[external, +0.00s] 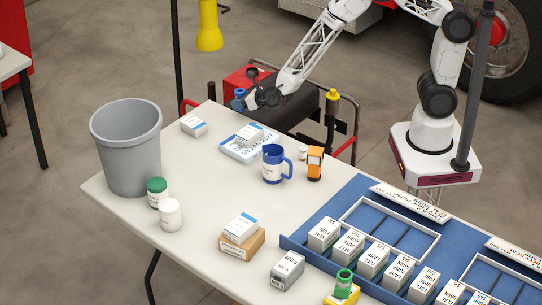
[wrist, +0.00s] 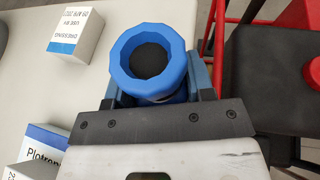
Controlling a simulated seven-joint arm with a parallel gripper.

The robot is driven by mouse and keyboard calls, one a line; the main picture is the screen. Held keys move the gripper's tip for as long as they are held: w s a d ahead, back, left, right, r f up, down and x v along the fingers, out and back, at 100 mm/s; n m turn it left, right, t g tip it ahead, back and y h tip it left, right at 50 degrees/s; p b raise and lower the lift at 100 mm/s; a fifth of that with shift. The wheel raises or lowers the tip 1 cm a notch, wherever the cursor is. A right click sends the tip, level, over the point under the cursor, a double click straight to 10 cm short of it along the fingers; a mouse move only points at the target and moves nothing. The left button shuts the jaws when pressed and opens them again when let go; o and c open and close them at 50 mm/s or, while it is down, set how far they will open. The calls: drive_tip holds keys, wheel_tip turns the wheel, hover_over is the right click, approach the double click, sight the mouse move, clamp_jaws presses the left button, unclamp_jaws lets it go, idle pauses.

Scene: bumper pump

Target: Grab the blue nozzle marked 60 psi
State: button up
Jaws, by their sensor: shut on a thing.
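The blue nozzle (wrist: 149,62) is a faceted ring with a dark round opening, seen from above in the wrist view. My gripper (external: 246,98) is shut on it, with a finger on each side of its body. In the external view the blue nozzle (external: 239,93) is a small shape at my gripper's left side, beyond the table's far edge. No 60 psi marking can be read on it in either view. My fingers hide part of its lower body.
A white table (external: 210,225) holds a grey bin (external: 127,150), a blue mug (external: 272,165), small boxes and a blue tray (external: 296,247). A dark machine with red parts (external: 288,108) stands behind it. A yellow nozzle (external: 209,30) hangs at the top.

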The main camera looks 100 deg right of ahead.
drive_tip(key=s+a, duration=0.1)
drive_tip(key=s, duration=0.6)
drive_tip(key=shift+s+a+r, duration=0.4)
